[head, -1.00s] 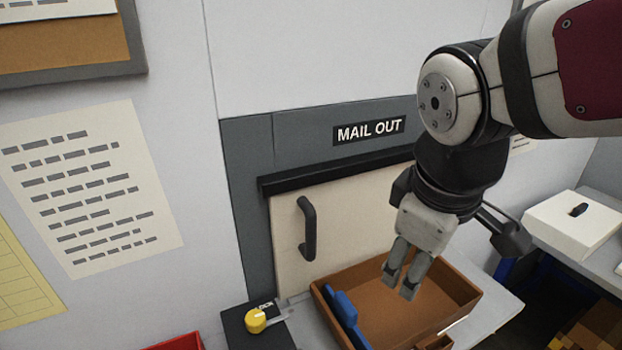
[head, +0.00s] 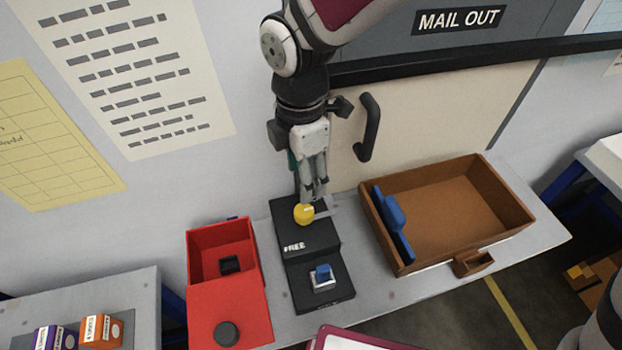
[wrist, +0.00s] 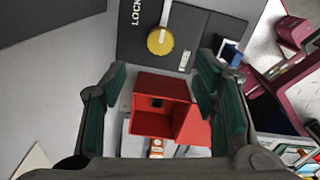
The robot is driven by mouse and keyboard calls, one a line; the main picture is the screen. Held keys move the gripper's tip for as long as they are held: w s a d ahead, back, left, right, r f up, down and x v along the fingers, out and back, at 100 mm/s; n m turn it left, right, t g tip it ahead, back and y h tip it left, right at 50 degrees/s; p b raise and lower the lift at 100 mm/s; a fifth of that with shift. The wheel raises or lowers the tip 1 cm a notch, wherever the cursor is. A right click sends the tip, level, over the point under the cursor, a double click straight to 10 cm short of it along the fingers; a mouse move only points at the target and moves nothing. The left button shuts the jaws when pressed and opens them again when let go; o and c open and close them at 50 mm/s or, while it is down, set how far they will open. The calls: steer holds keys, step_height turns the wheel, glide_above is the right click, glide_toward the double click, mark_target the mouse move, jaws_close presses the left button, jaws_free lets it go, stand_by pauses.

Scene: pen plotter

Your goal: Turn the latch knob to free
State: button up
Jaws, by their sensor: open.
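The yellow latch knob (head: 304,214) sits on a black panel (head: 312,240) on the grey shelf, and a FREE label shows on the panel. In the wrist view the knob (wrist: 160,40) has a pale pointer bar, which points toward the upper edge of the picture, beside the LOCK label; the FREE label lies on its other side. My gripper (head: 319,196) points down just above and behind the knob in the head view. Its fingers (wrist: 160,100) stand apart and empty in the wrist view, with the knob beyond them. I cannot tell whether a finger touches it.
A red box (head: 228,255) with an open lid stands left of the panel. A blue switch (head: 323,272) is on the panel's front step. A dark door handle (head: 369,128) is behind.

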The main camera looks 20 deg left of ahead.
mark_target(304, 210)
step_height(304, 210, down, 11)
steer(key=shift+f+p, duration=0.1)
steer(key=shift+p, duration=0.35)
steer(key=c, duration=1.2)
